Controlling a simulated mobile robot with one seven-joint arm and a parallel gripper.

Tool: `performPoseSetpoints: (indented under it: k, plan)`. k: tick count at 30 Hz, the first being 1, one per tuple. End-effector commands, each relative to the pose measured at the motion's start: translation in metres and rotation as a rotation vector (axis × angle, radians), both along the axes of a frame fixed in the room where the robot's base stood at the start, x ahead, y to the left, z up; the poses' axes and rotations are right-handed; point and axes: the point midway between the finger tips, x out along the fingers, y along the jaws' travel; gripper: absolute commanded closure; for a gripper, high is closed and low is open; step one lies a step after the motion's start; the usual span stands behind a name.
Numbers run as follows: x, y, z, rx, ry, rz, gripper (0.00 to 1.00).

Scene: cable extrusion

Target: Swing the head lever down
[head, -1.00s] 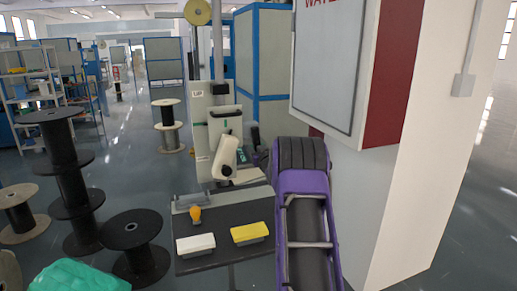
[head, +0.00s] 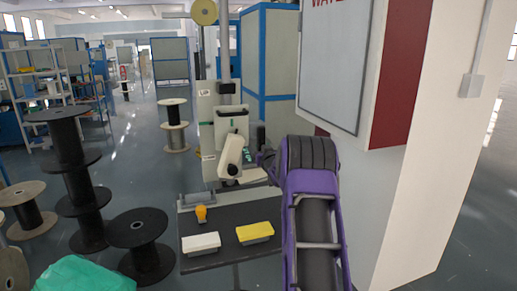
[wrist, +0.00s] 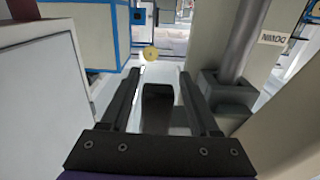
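The cream machine (head: 207,135) stands behind the dark bench, with a tilted cream head part (head: 231,156) on its front. I cannot tell for certain which part is the head lever. My gripper (head: 267,160) is at the machine's right side, mostly hidden by my purple arm. In the wrist view my gripper (wrist: 159,76) is open, its two dark fingers apart. A dark block (wrist: 158,106) shows between the fingers, with gaps on both sides; it may be the lever's end. A label reading DOWN (wrist: 273,39), seen upside down, is on a cream surface at the right.
The bench (head: 225,221) carries a white block (head: 202,242), a yellow block (head: 255,232) and an orange knob (head: 201,214). A wall cabinet (head: 331,66) and pillar stand close on the right. Black spools (head: 138,230) and a green cover (head: 85,276) are at the left.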

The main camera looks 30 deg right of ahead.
Motion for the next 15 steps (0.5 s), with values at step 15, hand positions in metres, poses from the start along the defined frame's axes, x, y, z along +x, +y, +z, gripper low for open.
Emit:
performPoseSetpoints:
  k: [15]
  plan:
    - [-0.015, 0.002, 0.0, -0.002, 0.003, -0.001, 0.35]
